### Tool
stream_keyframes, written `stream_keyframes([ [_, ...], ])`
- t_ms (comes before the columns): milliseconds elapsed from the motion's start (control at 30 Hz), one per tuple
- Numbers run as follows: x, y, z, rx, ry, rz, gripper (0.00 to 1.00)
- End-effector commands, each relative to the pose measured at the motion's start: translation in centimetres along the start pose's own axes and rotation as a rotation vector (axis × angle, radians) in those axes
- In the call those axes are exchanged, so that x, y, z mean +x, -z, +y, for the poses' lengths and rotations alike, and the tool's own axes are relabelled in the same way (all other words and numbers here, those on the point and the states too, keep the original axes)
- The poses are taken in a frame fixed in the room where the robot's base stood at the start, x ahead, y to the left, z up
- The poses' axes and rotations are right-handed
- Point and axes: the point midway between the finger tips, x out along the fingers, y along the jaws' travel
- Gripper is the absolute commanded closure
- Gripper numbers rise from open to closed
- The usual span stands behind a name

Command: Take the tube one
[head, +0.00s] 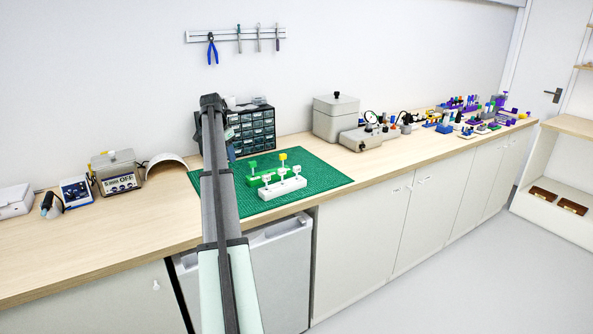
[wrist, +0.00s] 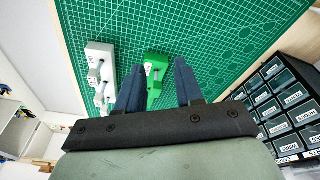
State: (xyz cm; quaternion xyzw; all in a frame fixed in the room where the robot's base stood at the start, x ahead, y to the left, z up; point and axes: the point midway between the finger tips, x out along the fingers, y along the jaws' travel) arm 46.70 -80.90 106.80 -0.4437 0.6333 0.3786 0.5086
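A white stand (head: 277,200) lies on the green mat, with several small white pieces upright on it. Behind it a green stand (head: 267,180) carries a green piece (head: 253,166) and a yellow piece (head: 283,158). I cannot tell which piece is the tube one at this size. My gripper (wrist: 158,64) shows two dark blue fingers spread apart with nothing held between them. In the wrist view the green stand (wrist: 156,68) shows beyond the gap and the white stand (wrist: 98,60) to the left. In the head view my arm hides most of the gripper.
The green cutting mat (head: 318,180) has free room right of the stands. A black drawer cabinet (head: 250,130) stands behind it. A grey box (head: 336,117) stands right of the cabinet, and an ultrasonic-type bath (head: 117,172) is at left. The bench's front edge is close to the white stand.

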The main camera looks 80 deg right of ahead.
Motion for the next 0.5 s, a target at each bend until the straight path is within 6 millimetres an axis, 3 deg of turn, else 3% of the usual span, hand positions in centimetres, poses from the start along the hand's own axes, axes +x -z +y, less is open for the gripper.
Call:
stream_keyframes([
  [33, 0.1, 2.6, 2.0, 0.046, -0.006, -0.006, 0.64],
  [200, 0.3, 9.1, 8.3, 0.186, -0.020, -0.027, 0.64],
  [300, 0.4, 12.2, 11.9, 0.258, -0.026, -0.037, 0.64],
  [500, 0.5, 16.0, 16.8, 0.354, -0.036, -0.051, 0.64],
])
